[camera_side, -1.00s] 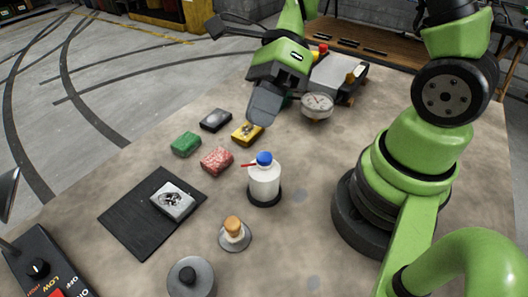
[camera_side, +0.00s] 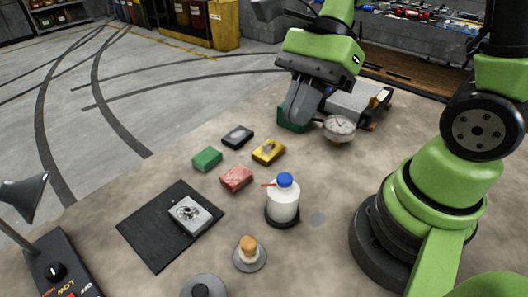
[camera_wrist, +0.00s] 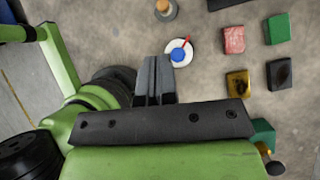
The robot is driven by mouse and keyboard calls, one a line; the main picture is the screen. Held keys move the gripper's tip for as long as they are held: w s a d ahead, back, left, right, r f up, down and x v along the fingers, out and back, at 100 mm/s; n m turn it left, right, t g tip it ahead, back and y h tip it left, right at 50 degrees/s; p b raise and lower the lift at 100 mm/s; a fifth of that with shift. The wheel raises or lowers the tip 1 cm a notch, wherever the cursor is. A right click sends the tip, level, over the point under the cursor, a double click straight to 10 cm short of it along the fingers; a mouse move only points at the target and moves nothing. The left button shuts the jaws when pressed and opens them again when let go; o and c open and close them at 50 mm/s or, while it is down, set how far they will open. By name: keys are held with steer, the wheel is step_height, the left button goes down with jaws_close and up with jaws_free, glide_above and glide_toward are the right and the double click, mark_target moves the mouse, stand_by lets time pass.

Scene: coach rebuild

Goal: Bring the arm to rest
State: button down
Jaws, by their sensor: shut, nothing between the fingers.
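My gripper (camera_side: 294,112) is shut and empty, with its dark fingers pointing down at the far part of the table. In the side view its fingertips overlap a green box (camera_side: 288,126); I cannot tell if they touch it. In the wrist view the two fingers (camera_wrist: 153,75) are together, over bare table beside a white bottle with a blue cap (camera_wrist: 178,55). That bottle (camera_side: 284,204) stands upright on a dark round base, well apart from my gripper in the side view.
A dial gauge (camera_side: 339,128) stands right of my gripper. Green (camera_side: 207,159), red (camera_side: 236,178), yellow (camera_side: 268,151) and black (camera_side: 238,137) blocks lie on the table. A metal block (camera_side: 188,213) lies on a black mat (camera_side: 145,237). A wood-topped piece (camera_side: 248,248) stands nearer.

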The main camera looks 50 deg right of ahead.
steer(key=s+d+r+n+t+h, duration=0.2)
steer(key=r+n, duration=0.3)
steer(key=n, duration=0.3)
steer(key=s+d+r+n+t+h, duration=0.2)
steer(key=s+r+n+t+h, duration=0.1)
steer(key=n, duration=0.4)
steer(key=shift+s+r+n+t, duration=0.15)
steer(key=shift+r+n+t, duration=0.25)
steer(key=shift+r+t, duration=0.6)
